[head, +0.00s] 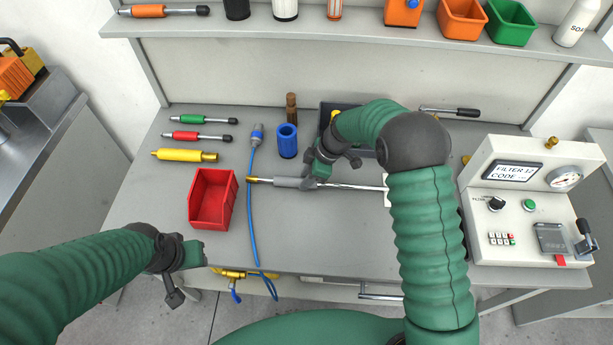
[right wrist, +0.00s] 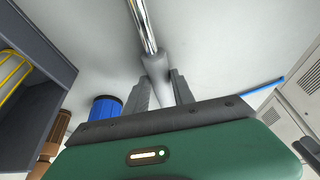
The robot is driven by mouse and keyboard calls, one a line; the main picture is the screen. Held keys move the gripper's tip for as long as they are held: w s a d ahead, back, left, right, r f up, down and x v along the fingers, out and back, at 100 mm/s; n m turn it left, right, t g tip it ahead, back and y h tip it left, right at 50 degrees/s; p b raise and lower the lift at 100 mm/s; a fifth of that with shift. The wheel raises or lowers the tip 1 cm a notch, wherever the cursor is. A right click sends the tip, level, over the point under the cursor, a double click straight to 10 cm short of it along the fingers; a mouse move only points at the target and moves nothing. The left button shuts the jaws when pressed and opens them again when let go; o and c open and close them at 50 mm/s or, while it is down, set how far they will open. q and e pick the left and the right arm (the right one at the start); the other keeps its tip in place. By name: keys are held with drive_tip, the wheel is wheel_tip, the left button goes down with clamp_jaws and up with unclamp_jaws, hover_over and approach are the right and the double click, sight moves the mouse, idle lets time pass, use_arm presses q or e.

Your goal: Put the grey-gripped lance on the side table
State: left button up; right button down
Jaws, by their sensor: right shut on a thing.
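The lance has a grey grip (head: 288,183), a brass tip at its left end and a bright steel tube (head: 353,187) running right. My right gripper (head: 314,177) is shut on the grey grip; the right wrist view shows the grip (right wrist: 157,68) between the two fingers (right wrist: 160,85). The lance lies level over the workbench; I cannot tell whether it touches the top. The tube's right end is partly hidden by my right arm. My left gripper (head: 198,250) is over the bench's front left edge, holding nothing visible; its jaw opening is unclear. A grey metal table (head: 48,118) stands at the far left.
On the workbench (head: 330,245) are a red bin (head: 212,198), a blue hose (head: 252,215), a blue cylinder (head: 287,141), a dark tray (head: 327,113) and a test panel (head: 525,205). Green, red and yellow tools lie at the back left. The bench's front middle is clear.

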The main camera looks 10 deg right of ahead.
sight(320, 184)
drive_tip(key=c, duration=1.4)
unclamp_jaws()
drive_tip(key=shift+a, duration=0.1)
drive_tip(key=shift+c, duration=0.2)
drive_tip(key=o, duration=0.4)
drive_tip(key=shift+a, duration=0.5)
drive_tip(key=shift+d+r, duration=0.3)
drive_tip(key=shift+d, duration=0.1)
drive_tip(key=v, duration=1.1)
drive_tip(key=s+d+m+h, duration=0.1)
drive_tip(key=s+m, duration=0.4)
drive_tip(key=s, duration=0.2)
drive_tip(key=s+d+f+m+t+h, duration=0.1)
drive_tip(key=s+d+m+h, duration=0.1)
drive_tip(key=s+m, duration=0.3)
drive_tip(key=s+d+f+m+h, duration=0.1)
drive_tip(key=s+m, duration=0.3)
drive_tip(key=s, duration=0.5)
drive_tip(key=shift+s+d+m, duration=0.35)
drive_tip(key=shift+s+m, duration=0.05)
